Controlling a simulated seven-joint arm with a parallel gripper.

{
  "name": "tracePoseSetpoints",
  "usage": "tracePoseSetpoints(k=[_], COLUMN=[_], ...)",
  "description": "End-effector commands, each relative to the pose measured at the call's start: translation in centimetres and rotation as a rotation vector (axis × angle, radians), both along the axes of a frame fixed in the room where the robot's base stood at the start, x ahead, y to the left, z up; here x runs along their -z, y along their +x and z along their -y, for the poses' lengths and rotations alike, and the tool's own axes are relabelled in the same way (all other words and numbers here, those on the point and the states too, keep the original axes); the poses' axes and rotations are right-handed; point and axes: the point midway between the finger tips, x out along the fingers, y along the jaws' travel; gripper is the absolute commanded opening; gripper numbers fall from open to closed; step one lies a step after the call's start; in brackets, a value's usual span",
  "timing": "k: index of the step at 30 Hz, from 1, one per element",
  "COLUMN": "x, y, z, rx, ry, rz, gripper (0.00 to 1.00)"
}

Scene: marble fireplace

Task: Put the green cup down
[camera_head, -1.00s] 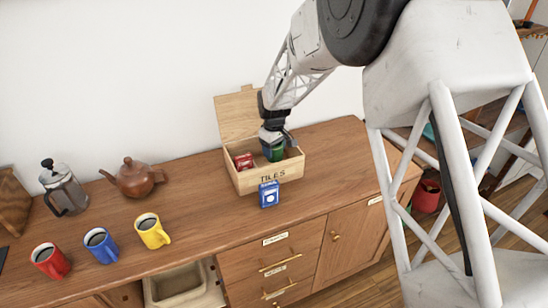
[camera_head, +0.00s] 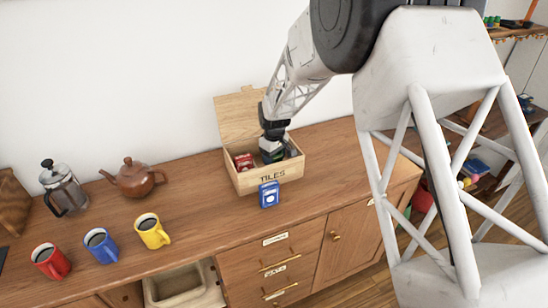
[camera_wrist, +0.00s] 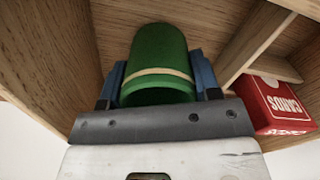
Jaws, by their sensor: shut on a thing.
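The green cup (camera_wrist: 158,50) has a pale band and sits between the two blue fingers of my gripper (camera_head: 272,153) in the wrist view. My gripper is shut on it. Both are down inside the wooden box marked TILES (camera_head: 270,177), in its right compartment. In the head view the cup is mostly hidden by my gripper and the box's front wall. I cannot tell whether the cup touches the box floor.
A red cards box (camera_wrist: 275,105) lies in the compartment beside the cup, past a divider. The box lid (camera_head: 238,116) stands open behind. A blue box (camera_head: 269,195) stands in front. Red (camera_head: 50,261), blue (camera_head: 101,245) and yellow (camera_head: 152,232) mugs stand left.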

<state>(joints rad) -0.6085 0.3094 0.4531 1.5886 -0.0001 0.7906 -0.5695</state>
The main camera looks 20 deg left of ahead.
Motion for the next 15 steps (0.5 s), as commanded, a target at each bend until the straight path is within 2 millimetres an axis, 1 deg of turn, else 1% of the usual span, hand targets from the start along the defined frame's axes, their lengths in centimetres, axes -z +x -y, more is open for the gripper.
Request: tracePoseSetpoints(k=[7, 8, 12, 15], x=[0.3, 0.29, 0.28, 0.27], y=[0.0, 0.0, 0.0, 0.0], z=[0.0, 0.0, 0.0, 0.0], rx=[0.0, 0.0, 0.0, 0.0], ry=[0.0, 0.0, 0.0, 0.0], rz=[0.0, 0.0, 0.0, 0.0], gripper=[0.29, 0.6, 0.81, 0.82])
